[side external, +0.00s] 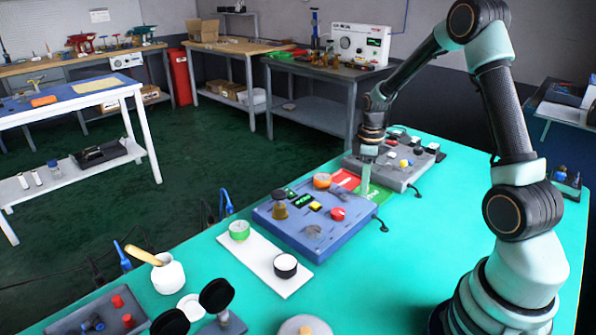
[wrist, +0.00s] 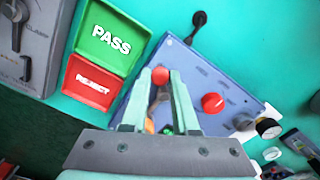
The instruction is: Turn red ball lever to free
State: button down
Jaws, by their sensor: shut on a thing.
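The blue-grey panel (side external: 290,232) lies flat on the turquoise table; it also shows in the wrist view (wrist: 228,82). Its red ball lever (wrist: 160,75) has a dark arm running back between my fingers. My gripper (wrist: 160,80) is shut on the red ball, with one finger on each side of it. In the side view my gripper (side external: 364,192) points down at the panel's far right edge and hides the ball. The panel's lettering is too small to read, so I cannot tell which marking the lever points at.
A red mushroom knob (side external: 338,214) stands on the same panel near the lever. Green PASS (wrist: 112,37) and red REJECT (wrist: 90,83) trays lie beside the panel. A grey control box (side external: 395,165) stands beyond.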

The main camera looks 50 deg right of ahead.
jog(key=m, duration=0.1)
jog(key=a+m, duration=0.1)
jog(key=m, duration=0.1)
jog(key=s+a+m, duration=0.1)
jog(key=m, duration=0.1)
jog(key=shift+s+a+r+m, duration=0.1)
jog(key=shift+a+m, duration=0.2)
jog(key=shift+m, duration=0.6)
jog(key=shift+a+m, duration=0.3)
jog(key=shift+m, duration=0.6)
jog(key=shift+a, duration=0.1)
jog(key=c, duration=0.7)
grip_release()
notch_tip(320, 180, up, 12)
